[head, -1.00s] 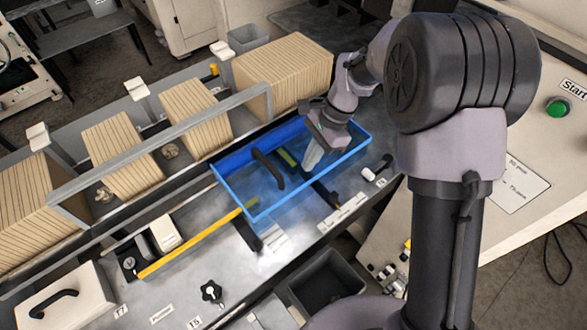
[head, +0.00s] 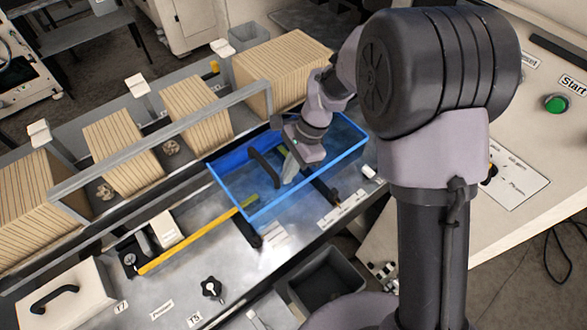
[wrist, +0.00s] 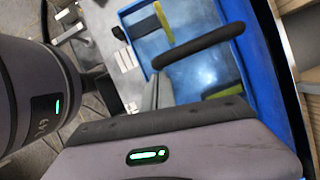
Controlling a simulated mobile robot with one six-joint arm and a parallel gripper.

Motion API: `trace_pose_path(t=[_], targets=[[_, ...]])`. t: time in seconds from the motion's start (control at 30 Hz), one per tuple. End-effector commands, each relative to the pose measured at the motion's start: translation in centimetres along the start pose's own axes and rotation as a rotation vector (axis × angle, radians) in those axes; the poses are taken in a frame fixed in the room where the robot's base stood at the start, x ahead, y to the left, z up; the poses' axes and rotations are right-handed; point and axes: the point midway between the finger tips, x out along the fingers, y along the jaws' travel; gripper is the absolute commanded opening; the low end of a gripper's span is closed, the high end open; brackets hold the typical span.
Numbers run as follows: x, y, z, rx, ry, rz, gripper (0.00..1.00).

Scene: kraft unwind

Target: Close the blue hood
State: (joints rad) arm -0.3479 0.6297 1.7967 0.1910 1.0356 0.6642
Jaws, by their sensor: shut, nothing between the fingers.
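The blue hood (head: 296,196) is a clear cover with a bright blue rim, lying over the machine deck in the middle of the head view. A black bar handle (head: 262,168) stands on it. The wrist view shows the hood's blue side (wrist: 262,65) at the right and the handle (wrist: 200,45) across the top centre. My gripper (head: 289,172) is shut and empty, pointing down at the hood just right of the handle. I cannot tell whether its fingertips touch the hood. My gripper body hides part of the hood's far right side.
Stacks of kraft sheets (head: 195,108) stand behind a grey rail (head: 165,140) along the far side. A dark bin (head: 326,280) is below the front edge. A panel with a green start button (head: 557,103) is at right.

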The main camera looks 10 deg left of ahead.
Motion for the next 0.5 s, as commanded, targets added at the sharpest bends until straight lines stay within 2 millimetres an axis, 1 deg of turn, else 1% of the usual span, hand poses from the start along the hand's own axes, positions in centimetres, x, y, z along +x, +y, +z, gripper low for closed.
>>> trace_pose_path(t=[0.03, 0.17, 0.27, 0.3, 0.37, 0.5], targets=[[0.6, 0.2, 0.9, -0.003, -0.002, 0.002, 0.0], [1.9, 0.8, 4.0, -0.006, -0.002, 0.002, 0.0], [3.2, 1.6, 7.0, -0.007, -0.002, 0.003, 0.0], [3.7, 1.8, 8.4, -0.007, -0.003, 0.002, 0.0], [4.5, 2.3, 10.4, -0.008, -0.002, 0.003, 0.0], [6.1, 3.3, 15.0, -0.007, -0.003, 0.003, 0.0]])
